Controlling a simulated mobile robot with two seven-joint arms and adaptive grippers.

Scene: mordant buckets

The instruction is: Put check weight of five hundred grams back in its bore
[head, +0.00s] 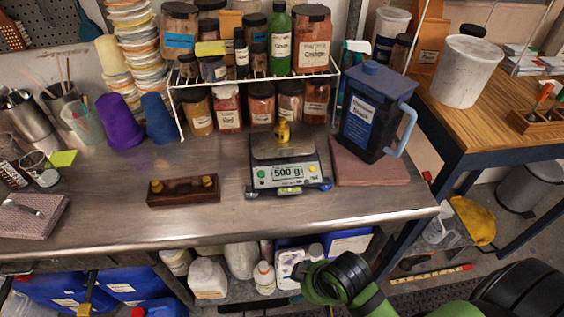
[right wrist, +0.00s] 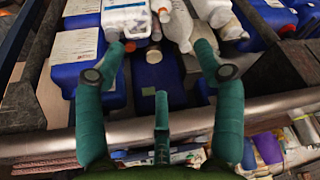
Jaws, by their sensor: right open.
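The brass check weight (head: 282,132) stands upright on the pan of the bench scale (head: 284,176), whose display reads 500 g. The dark wooden weight block (head: 183,192) lies left of the scale, with a brass weight near each end; its middle stretch carries no weight, but the bores are too small to make out. My right gripper is open and empty in the right wrist view (right wrist: 160,62), off the bench's front edge and well away from the weight. It partly shows at the bottom of the head view. My left gripper is not in view.
A blue lidded jug (head: 373,115) stands on a reddish slab (head: 370,172) right of the scale. A wire rack of jars (head: 255,82) stands behind it. Bottles and blue canisters (right wrist: 159,110) fill the shelf below. The bench front between block and scale is clear.

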